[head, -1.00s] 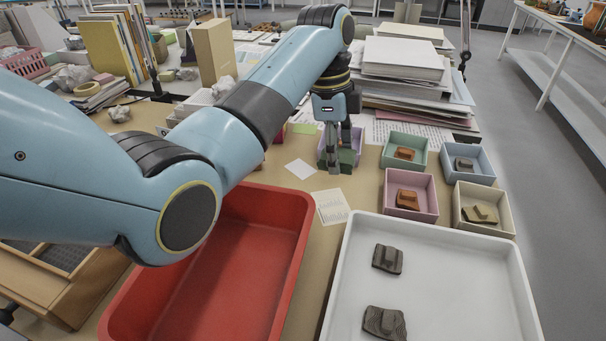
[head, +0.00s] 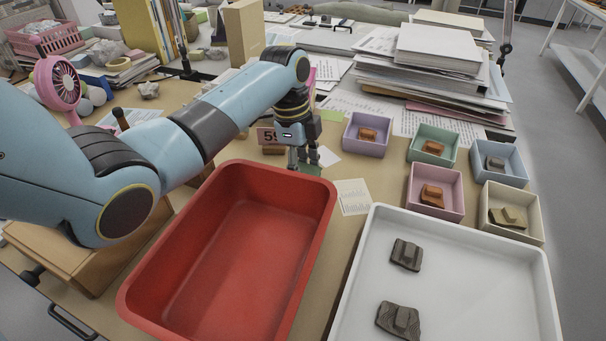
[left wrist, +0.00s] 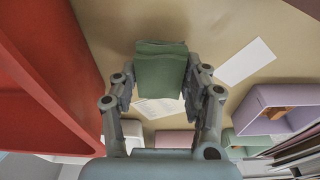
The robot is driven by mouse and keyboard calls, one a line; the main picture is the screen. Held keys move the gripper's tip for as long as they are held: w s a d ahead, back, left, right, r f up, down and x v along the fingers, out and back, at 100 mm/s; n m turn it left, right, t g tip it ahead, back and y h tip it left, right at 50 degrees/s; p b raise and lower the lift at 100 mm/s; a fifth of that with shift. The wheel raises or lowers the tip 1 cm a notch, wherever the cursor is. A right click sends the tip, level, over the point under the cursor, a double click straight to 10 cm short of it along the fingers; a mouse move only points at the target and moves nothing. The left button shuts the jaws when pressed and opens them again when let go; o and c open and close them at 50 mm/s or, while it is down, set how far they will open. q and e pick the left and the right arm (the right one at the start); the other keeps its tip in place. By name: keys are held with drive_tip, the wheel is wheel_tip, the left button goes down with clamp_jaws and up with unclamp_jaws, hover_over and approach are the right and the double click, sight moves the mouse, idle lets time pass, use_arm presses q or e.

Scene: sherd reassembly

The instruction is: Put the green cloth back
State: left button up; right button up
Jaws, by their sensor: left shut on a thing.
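The green cloth (left wrist: 160,78) is a folded pad held between the fingers of my left gripper (left wrist: 162,92) in the left wrist view. In the head view my left gripper (head: 303,160) is just beyond the far right corner of the red tray, and only a sliver of the cloth (head: 309,170) shows below the fingers. It is over the tan table; whether the cloth touches the table I cannot tell. My right gripper is not in view.
The red tray (head: 325,190) is empty. The white tray (head: 455,228) holds two dark sherds. Lilac (head: 367,148), green, blue, pink and cream boxes hold sherds to the right. Paper stacks (head: 440,50) stand at the back right.

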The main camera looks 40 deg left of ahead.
use_arm(q)
drive_tip(key=shift+f, duration=0.8)
drive_tip(key=shift+f, duration=0.1)
drive_tip(key=o, duration=1.1)
drive_tip(key=r, duration=0.4)
drive_tip(key=a+r+p, duration=0.1)
drive_tip(key=r, duration=0.7)
drive_tip(key=shift+s+a+p, duration=0.2)
drive_tip(key=shift+a+p, duration=0.1)
drive_tip(key=shift+a, duration=0.1)
drive_tip(key=shift+r, duration=0.1)
